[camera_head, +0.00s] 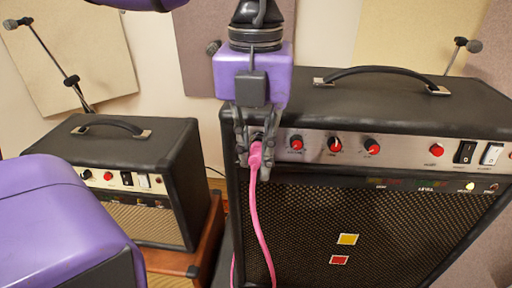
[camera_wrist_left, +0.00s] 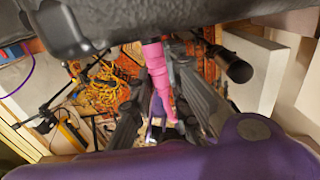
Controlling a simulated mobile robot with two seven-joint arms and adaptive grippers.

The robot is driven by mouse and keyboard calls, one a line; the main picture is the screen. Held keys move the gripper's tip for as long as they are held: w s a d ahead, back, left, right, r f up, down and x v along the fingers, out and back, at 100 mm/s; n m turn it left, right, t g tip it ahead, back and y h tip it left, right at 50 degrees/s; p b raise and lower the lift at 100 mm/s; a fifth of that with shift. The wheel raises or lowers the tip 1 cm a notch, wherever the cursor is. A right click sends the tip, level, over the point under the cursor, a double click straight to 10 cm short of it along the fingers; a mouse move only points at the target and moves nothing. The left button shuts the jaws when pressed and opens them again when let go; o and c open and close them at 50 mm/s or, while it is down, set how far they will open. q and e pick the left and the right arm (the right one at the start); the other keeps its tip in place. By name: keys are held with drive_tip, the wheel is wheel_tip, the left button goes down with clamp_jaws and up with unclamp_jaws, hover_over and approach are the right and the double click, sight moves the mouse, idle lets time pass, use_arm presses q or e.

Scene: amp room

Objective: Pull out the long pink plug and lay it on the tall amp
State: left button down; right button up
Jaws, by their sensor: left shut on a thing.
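The long pink plug (camera_head: 254,160) is at the left end of the front panel of the tall amp (camera_head: 365,103), which is the larger black amp on the right. Its pink cable (camera_head: 263,235) hangs down in front of the grille. My left gripper (camera_head: 254,150) points down and is shut on the plug. The left wrist view shows the pink plug (camera_wrist_left: 156,60) between the grey fingers, close to the dark amp edge. The fingers hide the plug's tip, so I cannot tell whether it is in a socket. My right gripper is not in view.
The tall amp's top has a carry handle (camera_head: 382,74) and bare space around it. Red knobs and switches line its panel. A smaller amp (camera_head: 125,150) stands at left on a wooden stand (camera_head: 203,245). Microphone stands are behind both. The left wrist view shows yellow cables (camera_wrist_left: 103,92) below.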

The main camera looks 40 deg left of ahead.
sight(252, 164)
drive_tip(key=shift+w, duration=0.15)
use_arm(q)
drive_tip(key=shift+s, duration=0.1)
drive_tip(key=shift+s+d+r, duration=0.15)
drive_tip(key=shift+s+d, duration=0.1)
drive_tip(key=shift+s, duration=0.15)
drive_tip(key=shift+s+d+r+p, duration=0.1)
drive_tip(key=shift+s+d+p, duration=0.1)
drive_tip(key=shift+s+d, duration=0.35)
drive_tip(key=shift+s+d+r+p, duration=0.15)
drive_tip(key=shift+s+d, duration=0.1)
drive_tip(key=shift+s, duration=0.5)
drive_tip(key=shift+f, duration=0.1)
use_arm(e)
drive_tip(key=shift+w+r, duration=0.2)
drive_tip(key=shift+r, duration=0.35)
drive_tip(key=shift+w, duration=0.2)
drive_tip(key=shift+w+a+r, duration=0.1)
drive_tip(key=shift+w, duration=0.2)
